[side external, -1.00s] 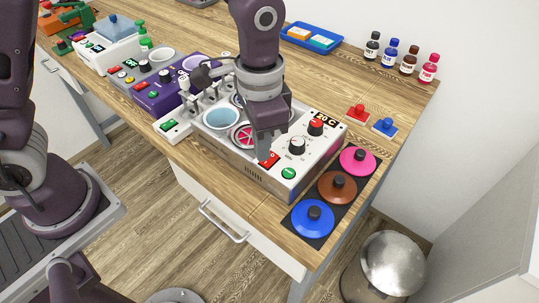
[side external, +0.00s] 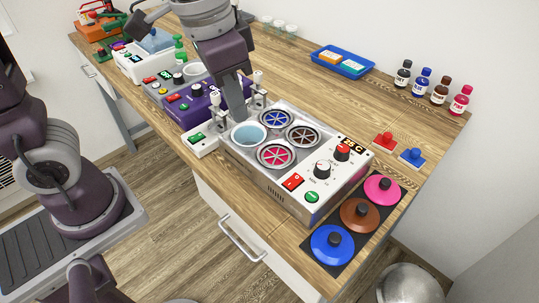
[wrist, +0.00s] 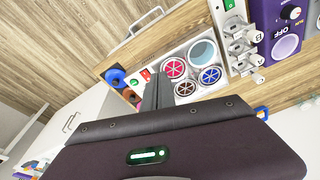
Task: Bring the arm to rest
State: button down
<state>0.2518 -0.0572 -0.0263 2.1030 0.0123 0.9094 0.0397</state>
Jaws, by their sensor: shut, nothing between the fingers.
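My gripper (side external: 240,116) is shut and empty in the side external view. It points down above the back left of the white water bath unit (side external: 262,180), near the pale blue round well (side external: 248,136). I cannot tell its exact height there. In the wrist view my shut fingers (wrist: 156,92) stand before the same unit, with the wells beyond them. Three wells hold blue, brown and pink spoked racks.
Blue, brown and pink lids (side external: 360,214) lie on a dark mat at the front right. A purple device (side external: 196,104) stands left of the unit. Several bottles (side external: 440,92) and a blue tray (side external: 342,62) are at the back.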

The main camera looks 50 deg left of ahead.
jog(key=s+a+r+n+t, duration=0.2)
jog(key=s+a, duration=0.5)
jog(key=s, duration=0.4)
jog(key=shift+a+n+t, duration=0.15)
jog(key=shift+n+t, duration=0.55)
jog(key=shift+n, duration=0.2)
jog(key=shift+r, duration=0.15)
